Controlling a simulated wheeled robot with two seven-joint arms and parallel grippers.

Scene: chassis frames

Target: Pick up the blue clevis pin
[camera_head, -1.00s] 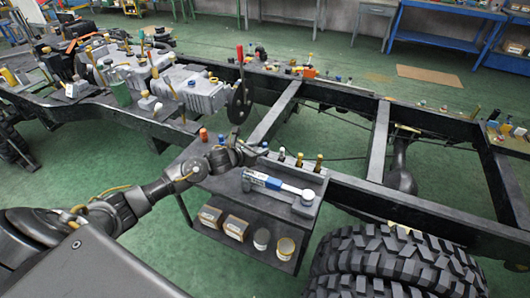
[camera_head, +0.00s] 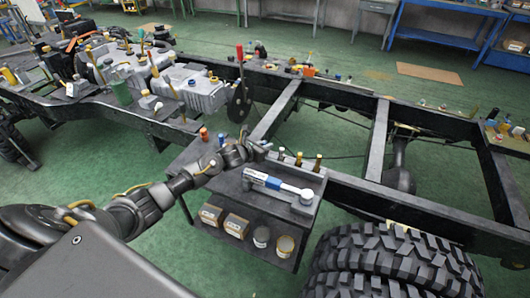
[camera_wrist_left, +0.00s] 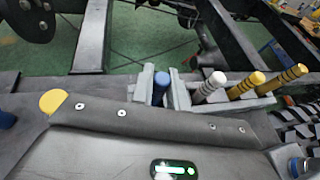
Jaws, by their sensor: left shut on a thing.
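The blue clevis pin (camera_wrist_left: 161,88) stands between the two grey fingers of my left gripper (camera_wrist_left: 160,92) in the left wrist view. The fingers are shut on it, and its blue top shows above them. Its lower part is hidden, so I cannot tell whether it is raised. In the head view my left gripper (camera_head: 262,149) is at the back edge of the small dark table, at the left end of a row of pins. A white-topped pin (camera_wrist_left: 212,84) and two yellow pins (camera_wrist_left: 248,84) (camera_wrist_left: 283,79) stand to its right. My right gripper is not in view.
The dark table (camera_head: 228,183) carries a blue-and-white tool (camera_head: 275,183) in front of the pins and an orange-topped item (camera_head: 204,134) at left. Boxes (camera_head: 236,226) and cans sit on its lower shelf. The chassis rail (camera_head: 350,190) runs close behind; large tyres (camera_head: 385,265) stand at right.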

